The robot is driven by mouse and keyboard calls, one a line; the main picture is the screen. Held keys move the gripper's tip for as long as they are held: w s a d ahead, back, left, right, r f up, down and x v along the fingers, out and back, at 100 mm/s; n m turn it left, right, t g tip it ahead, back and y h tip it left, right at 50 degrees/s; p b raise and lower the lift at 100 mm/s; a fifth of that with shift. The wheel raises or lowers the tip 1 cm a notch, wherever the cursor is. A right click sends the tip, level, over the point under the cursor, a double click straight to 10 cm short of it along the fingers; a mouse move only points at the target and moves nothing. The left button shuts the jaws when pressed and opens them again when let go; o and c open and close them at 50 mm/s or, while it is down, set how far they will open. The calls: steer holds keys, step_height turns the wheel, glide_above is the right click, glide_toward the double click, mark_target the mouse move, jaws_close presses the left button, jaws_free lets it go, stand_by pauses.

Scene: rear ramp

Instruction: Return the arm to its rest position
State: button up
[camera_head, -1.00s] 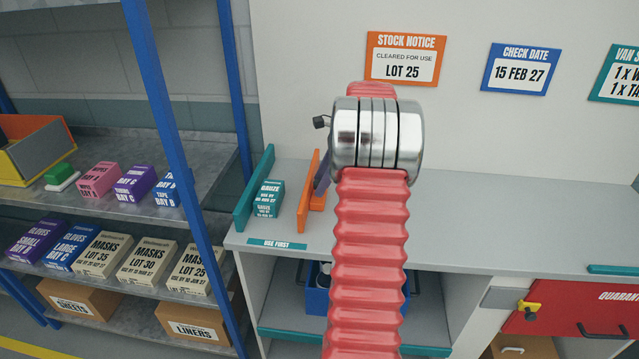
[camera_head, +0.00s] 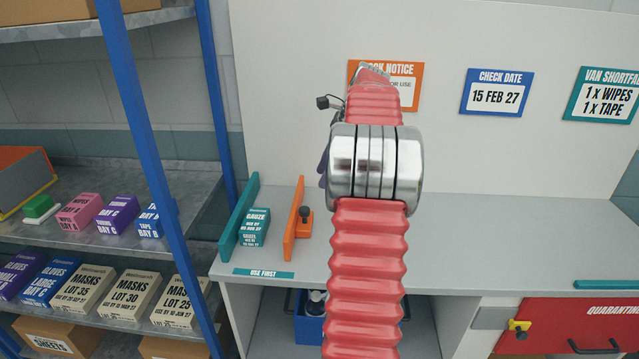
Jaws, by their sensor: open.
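My arm rises through the middle of the view as a red ribbed sleeve with a silver banded joint. Beyond the joint, a second red section points up and away, its far end in front of the orange stock notice (camera_head: 414,92). A small black part sticks out on its left side. My gripper is hidden behind my own arm, so its fingers do not show. A purple sliver shows just left of the silver joint; I cannot tell what it belongs to.
A grey counter (camera_head: 480,250) holds a teal gauze box (camera_head: 254,227) between a teal divider (camera_head: 238,216) and an orange divider (camera_head: 293,222). A blue-post shelf (camera_head: 150,130) with several boxes stands left. A red quarantine door (camera_head: 580,322) is lower right.

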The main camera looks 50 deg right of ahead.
steer(key=shift+s+d+r, duration=0.1)
steer(key=shift+r, duration=0.25)
stand_by(0.5)
